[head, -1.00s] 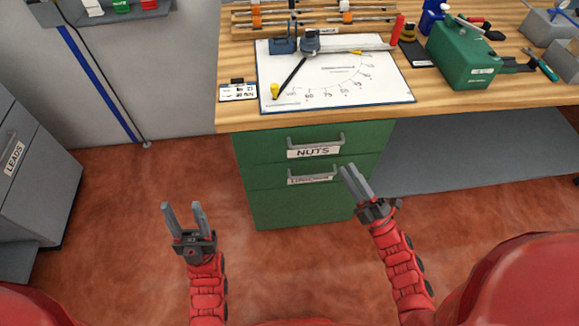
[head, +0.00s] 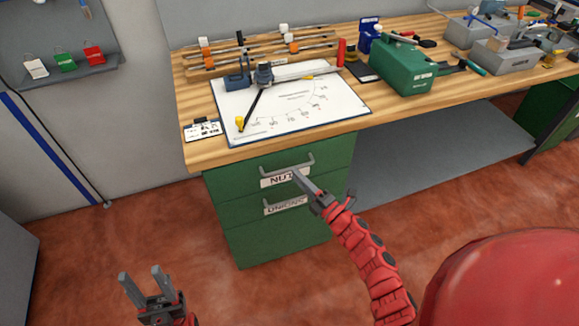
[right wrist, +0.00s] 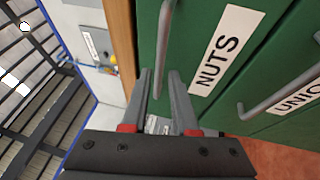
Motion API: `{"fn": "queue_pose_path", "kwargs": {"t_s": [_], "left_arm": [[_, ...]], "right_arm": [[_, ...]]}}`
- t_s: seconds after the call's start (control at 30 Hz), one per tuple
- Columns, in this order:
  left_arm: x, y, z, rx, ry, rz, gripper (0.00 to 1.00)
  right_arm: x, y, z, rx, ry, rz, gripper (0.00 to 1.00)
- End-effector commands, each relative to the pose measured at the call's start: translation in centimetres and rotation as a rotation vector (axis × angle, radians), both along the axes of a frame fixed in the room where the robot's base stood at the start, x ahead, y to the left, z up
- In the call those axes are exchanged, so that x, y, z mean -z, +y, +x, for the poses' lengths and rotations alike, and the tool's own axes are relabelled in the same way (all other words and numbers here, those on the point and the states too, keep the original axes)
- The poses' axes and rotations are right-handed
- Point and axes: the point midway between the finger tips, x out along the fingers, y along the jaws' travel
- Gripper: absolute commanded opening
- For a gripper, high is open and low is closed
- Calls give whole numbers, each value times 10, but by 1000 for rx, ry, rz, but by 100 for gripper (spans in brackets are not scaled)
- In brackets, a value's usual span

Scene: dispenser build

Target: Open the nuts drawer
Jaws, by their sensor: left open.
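The green nuts drawer (head: 240,177) is the top drawer under the wooden bench and looks shut. My right gripper (head: 297,174) is in front of the drawer, overlapping the right part of the label. My left gripper (head: 139,271) is open and empty, low at the left over the floor.
A second drawer (head: 240,215) with its own handle and label is directly below. On the bench (head: 190,150) lie a white chart board (head: 300,115) and a green box-shaped tool (head: 403,70). The floor left of the drawers is clear.

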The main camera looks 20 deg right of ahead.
Motion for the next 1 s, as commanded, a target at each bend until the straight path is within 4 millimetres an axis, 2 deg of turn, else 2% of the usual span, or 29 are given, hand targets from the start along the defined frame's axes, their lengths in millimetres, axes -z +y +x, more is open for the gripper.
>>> {"fn": "queue_pose_path", "kwargs": {"t_s": [0.03,0.23,0.63,0.8,1.0], "left_arm": [[-4,0,0,0,0,0,50],[-8,0,0,0,0,0,50],[-8,0,0,0,0,0,50],[-8,0,0,0,0,0,50],[-8,0,0,0,0,0,50]], "right_arm": [[-7,5,10,-2,-5,2,27],[-9,15,33,0,-3,1,27],[-8,19,39,-2,-2,0,27],[-8,19,39,-2,-1,1,0],[-8,19,38,-1,-1,1,0]]}}
